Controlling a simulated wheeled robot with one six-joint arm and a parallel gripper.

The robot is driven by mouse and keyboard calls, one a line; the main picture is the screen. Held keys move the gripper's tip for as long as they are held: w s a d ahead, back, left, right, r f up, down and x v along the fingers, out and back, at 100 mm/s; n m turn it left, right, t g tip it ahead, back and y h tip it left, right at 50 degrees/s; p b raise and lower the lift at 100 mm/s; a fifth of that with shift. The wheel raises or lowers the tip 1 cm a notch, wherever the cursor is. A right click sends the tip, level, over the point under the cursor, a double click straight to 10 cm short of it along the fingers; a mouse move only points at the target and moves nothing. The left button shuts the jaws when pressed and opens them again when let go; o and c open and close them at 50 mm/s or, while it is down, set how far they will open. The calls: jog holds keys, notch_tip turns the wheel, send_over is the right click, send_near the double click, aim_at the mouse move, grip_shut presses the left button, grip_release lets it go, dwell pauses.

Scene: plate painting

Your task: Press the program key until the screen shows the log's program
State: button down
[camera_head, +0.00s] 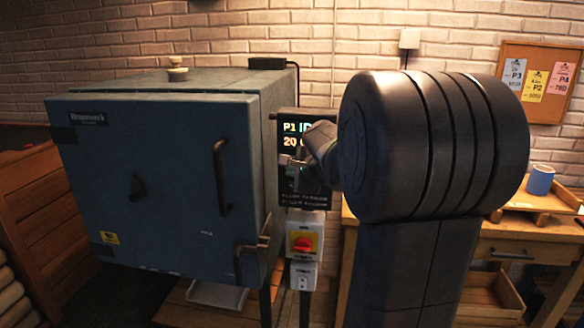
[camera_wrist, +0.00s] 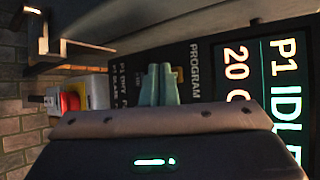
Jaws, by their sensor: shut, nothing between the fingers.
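The controller panel (camera_head: 318,200) is mounted on the right of the kiln. Its lit screen (camera_head: 290,127) reads "P1", the start of "ID" and a 20 below; my arm covers the rest. In the wrist view the screen (camera_wrist: 262,75) reads "P1 IDLE" and "20 C", turned sideways. My gripper (camera_wrist: 160,72) is shut and empty, with its fingertips at the panel beside the "PROGRAM" label (camera_wrist: 194,68). In the head view my gripper (camera_head: 290,163) is partly hidden by my wrist.
The blue kiln (camera_head: 150,190) has its door shut. A corkboard (camera_head: 513,55) with P3, P2 and another card hangs at right, above a wooden table (camera_head: 500,232) with a blue cup (camera_head: 540,180).

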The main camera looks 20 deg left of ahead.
dwell(0.4)
jog(key=shift+w+a, duration=0.1)
jog(key=shift+w, duration=0.35)
jog(key=shift+w+a, duration=0.1)
jog(key=shift+w, duration=0.25)
dwell(0.6)
jog(key=shift+s, duration=0.15)
jog(key=shift+s+d, duration=0.2)
jog(key=shift+s, duration=0.45)
jog(key=shift+w, duration=0.15)
jog(key=shift+w+a, duration=0.1)
jog(key=shift+w, duration=0.2)
jog(key=shift+w, duration=0.2)
dwell(1.2)
jog(key=shift+s, duration=0.65)
